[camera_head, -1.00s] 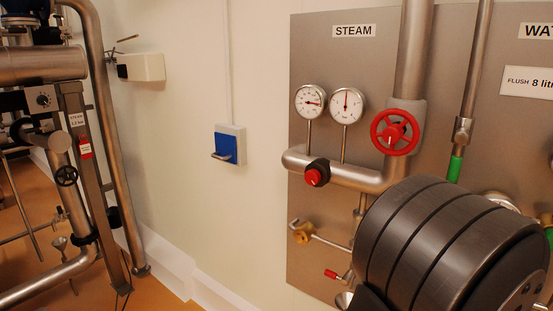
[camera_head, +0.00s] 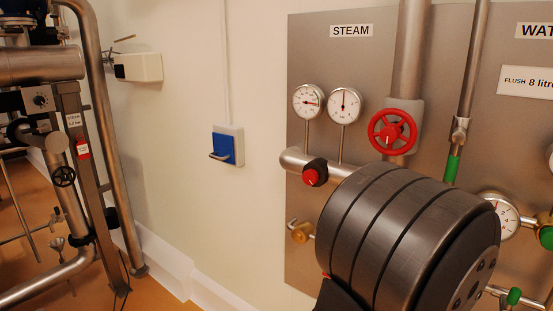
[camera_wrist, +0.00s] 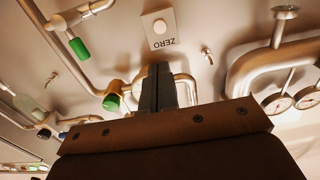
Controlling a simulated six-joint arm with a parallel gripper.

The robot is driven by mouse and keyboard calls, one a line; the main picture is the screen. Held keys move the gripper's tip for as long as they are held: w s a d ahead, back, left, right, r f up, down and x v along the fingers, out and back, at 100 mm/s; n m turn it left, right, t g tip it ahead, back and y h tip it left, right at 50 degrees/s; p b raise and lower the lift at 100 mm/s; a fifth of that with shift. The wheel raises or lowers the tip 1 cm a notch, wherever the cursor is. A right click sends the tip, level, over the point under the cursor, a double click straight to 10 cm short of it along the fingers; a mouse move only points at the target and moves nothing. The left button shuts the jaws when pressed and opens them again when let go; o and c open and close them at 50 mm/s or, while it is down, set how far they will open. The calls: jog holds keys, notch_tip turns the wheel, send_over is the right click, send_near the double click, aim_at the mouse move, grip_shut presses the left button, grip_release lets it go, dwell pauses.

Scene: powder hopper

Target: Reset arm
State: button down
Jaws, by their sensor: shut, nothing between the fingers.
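My gripper (camera_wrist: 159,88) shows in the wrist view as two dark fingers side by side, shut with nothing between them. It points toward a metal panel (camera_wrist: 215,65) with pipes and fittings; I cannot tell how far off the panel is. A plate marked ZERO with a round white button (camera_wrist: 160,27) appears upside down just beyond the fingertips. In the head view the large dark banded cylinder at the lower right is part of my arm; the fingers are hidden there.
In the head view, the steam panel carries two gauges (camera_head: 308,101), a red handwheel (camera_head: 392,131) and a red knob (camera_head: 315,173). A water gauge (camera_head: 497,216) sits right of my arm. A blue wall box (camera_head: 225,147) and steel pipework (camera_head: 100,130) stand left. Bare wall lies between.

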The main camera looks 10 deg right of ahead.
jog(key=v, duration=0.6)
dwell(0.5)
jog(key=shift+s+a, duration=0.1)
jog(key=shift+a, duration=0.05)
